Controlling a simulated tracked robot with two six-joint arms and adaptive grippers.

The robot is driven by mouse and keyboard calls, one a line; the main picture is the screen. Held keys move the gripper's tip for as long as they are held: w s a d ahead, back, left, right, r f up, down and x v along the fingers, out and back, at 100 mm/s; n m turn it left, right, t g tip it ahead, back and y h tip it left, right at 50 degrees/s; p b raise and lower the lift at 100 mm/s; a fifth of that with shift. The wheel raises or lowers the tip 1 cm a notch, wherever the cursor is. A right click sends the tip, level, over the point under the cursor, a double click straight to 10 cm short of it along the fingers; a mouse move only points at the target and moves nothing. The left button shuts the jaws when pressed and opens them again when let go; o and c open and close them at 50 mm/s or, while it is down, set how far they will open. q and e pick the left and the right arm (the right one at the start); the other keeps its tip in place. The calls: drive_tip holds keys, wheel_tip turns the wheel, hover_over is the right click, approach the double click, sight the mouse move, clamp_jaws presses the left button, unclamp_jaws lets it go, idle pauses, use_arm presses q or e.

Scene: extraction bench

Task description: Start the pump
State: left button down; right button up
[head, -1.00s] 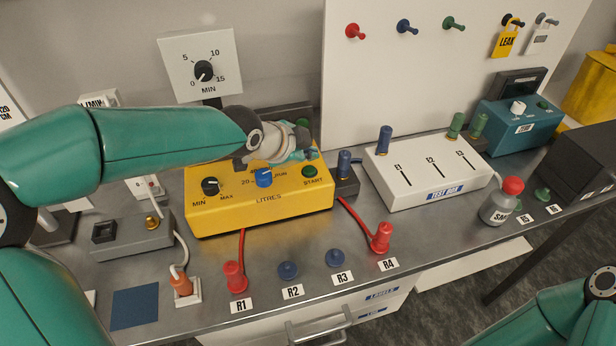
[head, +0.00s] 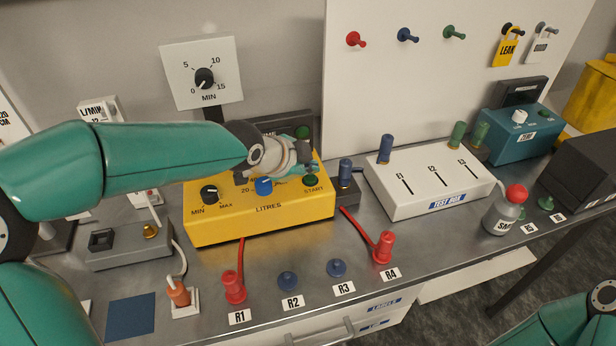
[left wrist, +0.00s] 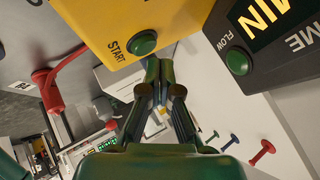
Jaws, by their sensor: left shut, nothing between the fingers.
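The yellow pump box (head: 222,232) stands on the bench, with a black MIN-MAX knob (head: 209,194), a blue LITRES selector knob (head: 263,185) and a green START button (head: 311,180). My left gripper (head: 311,168) is over the box's right end, just behind the START button. In the left wrist view the shut, empty fingers (left wrist: 153,75) are close to the START button (left wrist: 143,43). Whether they touch it I cannot tell. My right gripper is out of view; only part of my right arm shows at bottom right.
Behind the pump, a black box with its own green button (left wrist: 239,61) stands near my left gripper. Red plugs with leads (head: 233,287) are in front.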

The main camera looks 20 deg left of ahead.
sight(309, 180)
use_arm(q)
drive_tip(key=shift+f, duration=0.15)
idle(0.5)
drive_tip(key=shift+f+b, duration=0.25)
drive_tip(key=shift+b, duration=0.15)
drive_tip(key=shift+f+b, duration=0.4)
drive_tip(key=shift+b, duration=0.05)
idle(0.5)
idle(0.3)
drive_tip(key=shift+r+p, duration=0.6)
drive_tip(key=shift+r, duration=0.25)
drive_tip(key=shift+r, duration=0.1)
drive_tip(key=shift+r+p, duration=1.8)
drive_tip(key=shift+r, duration=0.65)
drive_tip(key=shift+f, duration=0.1)
